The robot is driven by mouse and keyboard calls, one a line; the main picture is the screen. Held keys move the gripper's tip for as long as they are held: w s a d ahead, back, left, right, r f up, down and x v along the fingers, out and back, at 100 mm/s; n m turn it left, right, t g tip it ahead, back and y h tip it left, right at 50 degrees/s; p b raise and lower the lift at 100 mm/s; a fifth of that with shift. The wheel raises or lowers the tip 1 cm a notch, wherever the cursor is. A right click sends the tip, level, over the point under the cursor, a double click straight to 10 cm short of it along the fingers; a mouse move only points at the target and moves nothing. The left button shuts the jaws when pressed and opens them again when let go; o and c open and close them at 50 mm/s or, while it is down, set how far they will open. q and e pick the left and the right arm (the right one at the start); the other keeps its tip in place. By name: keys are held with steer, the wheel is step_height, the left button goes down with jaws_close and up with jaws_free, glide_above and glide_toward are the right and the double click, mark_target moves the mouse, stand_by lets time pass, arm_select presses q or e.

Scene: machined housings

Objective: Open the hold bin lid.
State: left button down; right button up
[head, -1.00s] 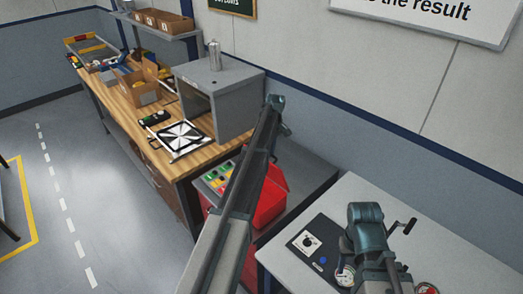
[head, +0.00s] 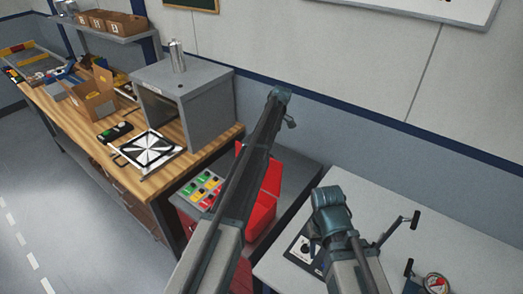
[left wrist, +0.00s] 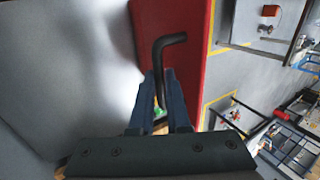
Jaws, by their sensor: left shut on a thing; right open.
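The red hold bin (head: 267,200) stands on a low grey surface between the wooden bench and the light table, partly hidden behind my left arm. Its red faces show on both sides of the arm; I cannot tell how far the lid is raised. In the left wrist view my left gripper (left wrist: 160,88) is shut on a black bent rod (left wrist: 170,40), which stands in front of a red panel (left wrist: 185,75).
The wooden bench holds a grey open box (head: 205,110) and a black-and-white target plate (head: 150,150). A crank (head: 398,235) and a gauge (head: 436,284) are on the light table (head: 450,245).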

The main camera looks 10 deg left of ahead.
arm_select(q)
steer(key=shift+a, duration=0.1)
steer(key=c, duration=0.9)
jaws_free()
steer(key=shift+w+r, duration=0.1)
steer(key=shift+r, duration=0.05)
steer(key=p+v, duration=0.6)
steer(key=v, duration=0.1)
steer(key=shift+w+r+p, duration=0.1)
steer(key=shift+r+p, duration=0.05)
steer(key=shift+p, duration=0.25)
